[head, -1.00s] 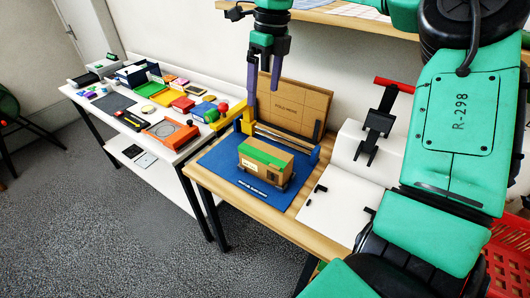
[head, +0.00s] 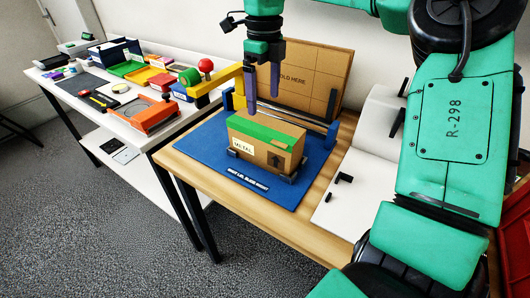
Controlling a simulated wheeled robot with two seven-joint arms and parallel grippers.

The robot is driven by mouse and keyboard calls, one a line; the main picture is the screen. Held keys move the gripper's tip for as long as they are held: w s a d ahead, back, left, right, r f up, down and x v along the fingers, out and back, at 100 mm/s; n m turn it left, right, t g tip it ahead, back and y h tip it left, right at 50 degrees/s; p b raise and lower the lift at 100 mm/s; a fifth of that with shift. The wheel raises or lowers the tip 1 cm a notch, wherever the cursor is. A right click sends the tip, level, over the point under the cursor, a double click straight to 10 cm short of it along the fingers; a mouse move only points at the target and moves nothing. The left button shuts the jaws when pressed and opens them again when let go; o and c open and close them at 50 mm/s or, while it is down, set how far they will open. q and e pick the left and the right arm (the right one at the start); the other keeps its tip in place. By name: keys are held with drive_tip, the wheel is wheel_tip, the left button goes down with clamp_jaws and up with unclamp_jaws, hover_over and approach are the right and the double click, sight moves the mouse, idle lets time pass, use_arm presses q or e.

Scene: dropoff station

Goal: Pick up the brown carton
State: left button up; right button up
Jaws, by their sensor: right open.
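The brown carton (head: 264,144) sits on the blue mat (head: 203,155) on the wooden table. It has a green strip along its top and a label reading METAL on its front. Low dark brackets stand at its lower corners. My right gripper (head: 263,97) points down just above the carton's far side, its two purple fingers apart with nothing between them. I cannot tell whether the fingertips touch the carton or are behind its top edge. My left gripper is not in view.
A brown board (head: 310,75) stands upright behind the carton. A white table (head: 136,130) at left holds several coloured items. A white surface (head: 362,195) lies to the right.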

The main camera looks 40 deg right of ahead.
sight(265, 138)
wheel_tip(265, 138, down, 12)
drive_tip(key=shift+s+f+p, duration=0.15)
drive_tip(key=shift+f+p, duration=0.1)
drive_tip(key=shift+p, duration=0.55)
drive_tip(key=shift+d+f, duration=0.1)
drive_tip(key=shift+f, duration=0.1)
drive_tip(key=shift+r, duration=0.1)
drive_tip(key=c, duration=1.1)
